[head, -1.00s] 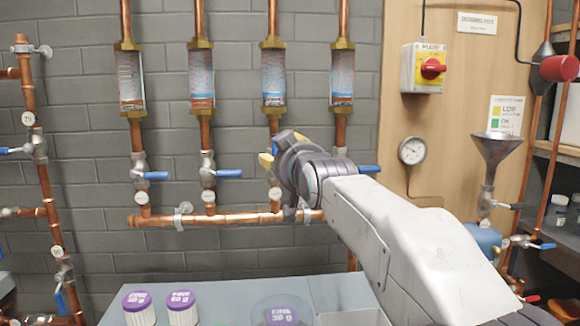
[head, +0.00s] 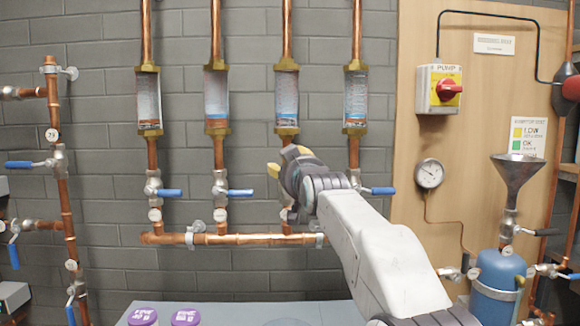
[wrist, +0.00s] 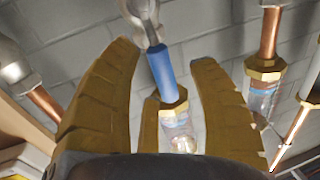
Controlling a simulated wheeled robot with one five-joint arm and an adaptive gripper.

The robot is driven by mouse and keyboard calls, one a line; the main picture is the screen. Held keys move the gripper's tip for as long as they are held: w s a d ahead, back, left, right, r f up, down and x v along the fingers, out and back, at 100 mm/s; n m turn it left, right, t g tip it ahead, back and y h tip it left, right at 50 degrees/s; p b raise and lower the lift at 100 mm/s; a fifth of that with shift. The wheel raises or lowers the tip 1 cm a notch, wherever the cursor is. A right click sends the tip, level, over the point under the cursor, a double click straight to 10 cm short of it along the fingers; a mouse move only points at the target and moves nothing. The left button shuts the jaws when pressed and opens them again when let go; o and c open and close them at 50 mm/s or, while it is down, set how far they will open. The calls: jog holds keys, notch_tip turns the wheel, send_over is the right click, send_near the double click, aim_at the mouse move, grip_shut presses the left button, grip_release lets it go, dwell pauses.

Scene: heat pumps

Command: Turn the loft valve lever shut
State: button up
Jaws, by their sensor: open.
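A row of upright copper pipes with sight glasses has valves with blue levers. The first lever (head: 168,192), second lever (head: 240,193) and fourth lever (head: 381,190) point right, across their pipes. My gripper (head: 288,160) is in front of the third pipe below its sight glass (head: 287,100) and hides that valve's lever. In the wrist view, my open yellow fingers (wrist: 163,58) stand on either side of a blue lever (wrist: 158,70), with room beside it. I cannot read which valve is the loft one, or tell whether a finger touches the lever.
A horizontal copper manifold (head: 265,239) runs below the valves. On the right board are a pump switch (head: 439,90), a gauge (head: 429,173) and a funnel (head: 515,172) above a blue tank (head: 497,285). Purple-lidded jars (head: 143,316) stand at the front. More valves (head: 60,160) are at left.

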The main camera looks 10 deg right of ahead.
jog(key=shift+w, duration=0.4)
jog(key=shift+c, duration=0.5)
grip_shut()
